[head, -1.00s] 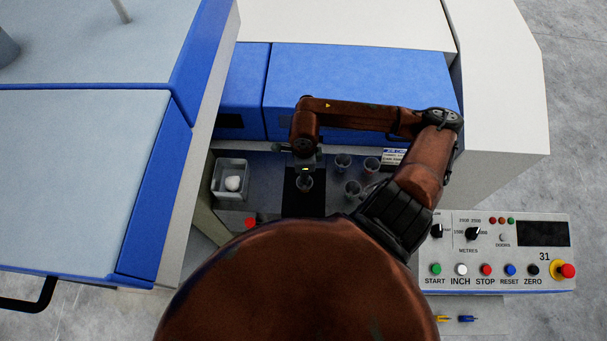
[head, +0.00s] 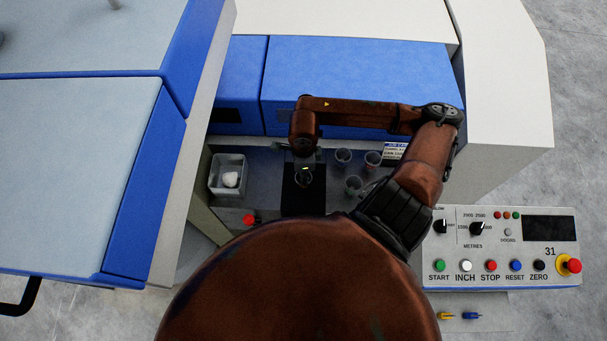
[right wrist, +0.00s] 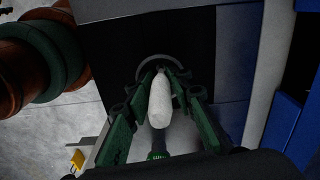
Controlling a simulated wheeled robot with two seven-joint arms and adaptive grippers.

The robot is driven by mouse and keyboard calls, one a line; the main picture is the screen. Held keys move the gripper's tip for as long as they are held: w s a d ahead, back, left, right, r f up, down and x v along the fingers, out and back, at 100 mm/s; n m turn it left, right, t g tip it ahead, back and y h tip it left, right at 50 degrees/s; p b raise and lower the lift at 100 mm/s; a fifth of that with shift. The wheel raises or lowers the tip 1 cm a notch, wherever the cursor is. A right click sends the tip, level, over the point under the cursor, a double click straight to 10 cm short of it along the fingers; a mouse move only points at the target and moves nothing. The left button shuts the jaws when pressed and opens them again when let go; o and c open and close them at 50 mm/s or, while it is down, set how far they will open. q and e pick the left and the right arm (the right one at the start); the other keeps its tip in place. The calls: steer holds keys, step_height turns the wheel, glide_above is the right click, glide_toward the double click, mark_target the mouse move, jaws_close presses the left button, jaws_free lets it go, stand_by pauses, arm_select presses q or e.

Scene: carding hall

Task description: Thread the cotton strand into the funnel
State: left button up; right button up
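The cotton strand (right wrist: 160,102) is a white, tapered piece that lies between the green fingers of my right gripper (right wrist: 160,76) in the right wrist view. The fingers converge on its narrow end and appear closed on it. The funnel (right wrist: 158,60) shows as a dark grey ring just beyond the fingertips, partly hidden by them. I cannot tell whether the strand's tip is inside it. In the head view my right gripper (head: 304,170) points down over a black panel and mostly hides the funnel. My left gripper is not in view.
A grey box with a white cotton ball (head: 230,180) stands left of the black panel (head: 290,202). Several clear cups (head: 343,157) stand to its right. A red knob (head: 249,219) is at the front left. A control panel (head: 500,225) with buttons lies at right.

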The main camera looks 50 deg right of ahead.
steer(key=shift+o, duration=0.9)
step_height(320, 180, up, 12)
stand_by(0.7)
